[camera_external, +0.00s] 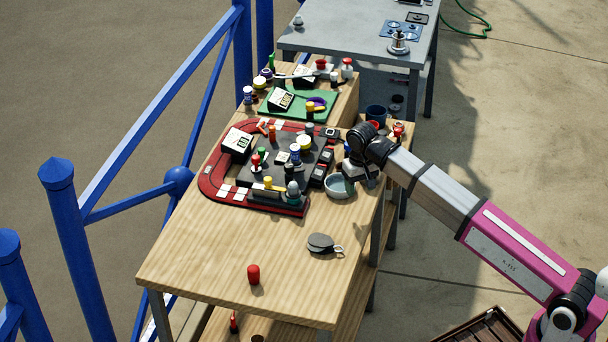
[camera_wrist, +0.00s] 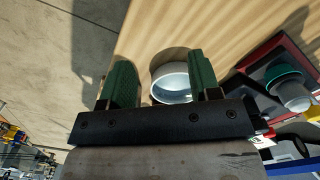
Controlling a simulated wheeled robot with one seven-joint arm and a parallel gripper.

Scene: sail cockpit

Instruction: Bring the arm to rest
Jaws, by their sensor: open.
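My arm reaches in from the right in the external view, over the right edge of the wooden table (camera_external: 200,255). My gripper (camera_external: 352,178) is small there, just above a grey-white bowl (camera_external: 339,186). In the wrist view my gripper (camera_wrist: 162,82) shows two green fingers spread apart with nothing between them. The bowl (camera_wrist: 172,85) shows beyond and between the fingers in that view. I cannot tell whether the fingers touch it.
A dark board with a red border (camera_external: 212,185) carries several small items left of my gripper. A green mat (camera_external: 325,114) lies behind. The front left of the table is clear.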

